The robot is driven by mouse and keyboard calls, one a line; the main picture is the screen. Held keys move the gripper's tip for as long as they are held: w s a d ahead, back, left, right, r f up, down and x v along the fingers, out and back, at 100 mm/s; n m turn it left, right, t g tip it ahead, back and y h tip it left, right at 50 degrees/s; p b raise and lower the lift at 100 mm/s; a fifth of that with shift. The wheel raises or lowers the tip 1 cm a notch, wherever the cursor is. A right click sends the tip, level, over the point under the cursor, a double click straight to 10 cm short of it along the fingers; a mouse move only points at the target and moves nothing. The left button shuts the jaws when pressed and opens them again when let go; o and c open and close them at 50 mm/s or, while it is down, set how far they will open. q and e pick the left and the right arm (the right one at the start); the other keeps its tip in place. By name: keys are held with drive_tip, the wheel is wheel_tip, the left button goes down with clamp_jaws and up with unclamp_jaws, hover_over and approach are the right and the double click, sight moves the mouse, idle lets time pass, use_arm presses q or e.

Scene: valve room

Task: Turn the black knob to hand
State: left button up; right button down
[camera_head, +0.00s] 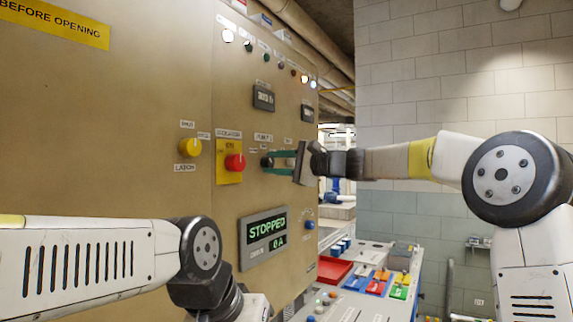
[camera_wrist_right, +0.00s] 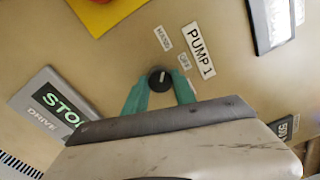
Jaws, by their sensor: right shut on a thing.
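The black knob (camera_head: 266,162) is on the tan cabinet front under the PUMP 1 label. It also shows in the right wrist view (camera_wrist_right: 160,80), with a pale pointer mark aimed up the picture, roughly toward the gap between the HAND label (camera_wrist_right: 163,38) and the OFF label (camera_wrist_right: 184,61). My right gripper (camera_head: 275,161) reaches in from the right. Its teal fingers, clear in the right wrist view (camera_wrist_right: 160,84), are on either side of the knob and shut on it. My left arm shows at lower left, but its gripper is out of view.
Left of the knob are a red button (camera_head: 235,162) on a yellow plate and a yellow knob (camera_head: 190,147). Below is a display (camera_head: 264,236) reading STOPPED. A blue knob (camera_head: 309,225) is lower right. A bench with a red tray (camera_head: 333,269) stands beyond.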

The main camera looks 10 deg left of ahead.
drive_tip(key=c, duration=1)
unclamp_jaws()
drive_tip(key=shift+d, duration=0.1)
drive_tip(key=v, duration=0.7)
drive_tip(key=shift+s+d, duration=0.15)
drive_tip(key=shift+d, duration=0.15)
drive_tip(key=shift+f, duration=0.15)
drive_tip(key=s+d+f+n+h, duration=0.2)
drive_tip(key=s+d+f+h, duration=0.3)
drive_tip(key=s+d+f, duration=0.3)
drive_tip(key=s+d+f+n+h, duration=0.3)
drive_tip(key=s+d+f+h, duration=0.2)
drive_tip(key=s+d+f, duration=0.4)
drive_tip(key=s+d+f+n+h, duration=0.3)
drive_tip(key=s+d+f, duration=0.5)
drive_tip(key=s+f, duration=0.4)
drive_tip(key=shift+s+d+f+h, duration=0.2)
drive_tip(key=shift+s+d+h, duration=0.25)
drive_tip(key=shift+h, duration=0.45)
